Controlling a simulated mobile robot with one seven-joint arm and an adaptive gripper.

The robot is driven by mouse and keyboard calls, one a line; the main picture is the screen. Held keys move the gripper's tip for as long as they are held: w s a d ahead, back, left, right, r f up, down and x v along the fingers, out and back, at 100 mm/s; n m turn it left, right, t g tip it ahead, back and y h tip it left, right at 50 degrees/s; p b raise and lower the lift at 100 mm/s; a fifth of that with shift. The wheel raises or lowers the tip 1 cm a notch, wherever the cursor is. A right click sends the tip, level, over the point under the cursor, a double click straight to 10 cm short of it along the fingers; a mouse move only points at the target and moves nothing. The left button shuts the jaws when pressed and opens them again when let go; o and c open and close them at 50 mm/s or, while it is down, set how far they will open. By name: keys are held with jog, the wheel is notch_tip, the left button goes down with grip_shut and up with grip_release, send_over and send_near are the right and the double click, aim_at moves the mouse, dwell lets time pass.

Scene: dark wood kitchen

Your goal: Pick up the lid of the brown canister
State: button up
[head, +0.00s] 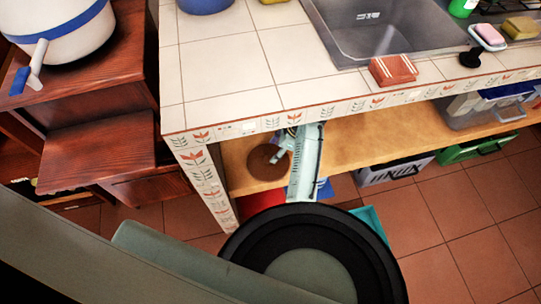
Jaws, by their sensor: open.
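A round brown top (266,167), which looks like the brown canister's lid, shows on the wooden shelf under the tiled counter, near the shelf's left end. The canister's body below it cannot be made out. My gripper (284,147) is at the right side of the brown top, under the counter's front edge. It is open, and nothing shows between its fingers. It overlaps the top's right edge in the picture; I cannot tell whether they touch. My arm hides the shelf front just to the right.
The tiled counter (235,75) overhangs the wooden shelf (375,140), and its tiled leg (203,180) stands close left of the brown top. A clear bin (487,108) sits at the shelf's right. A crate (395,173) and a green box (480,149) stand below.

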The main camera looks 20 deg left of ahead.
aim_at(268, 158)
jog(key=p+x, duration=0.1)
jog(key=x, duration=0.5)
jog(key=shift+s+f, duration=0.1)
jog(key=shift+f, duration=0.15)
jog(key=c, duration=1)
jog(key=shift+c, duration=0.2)
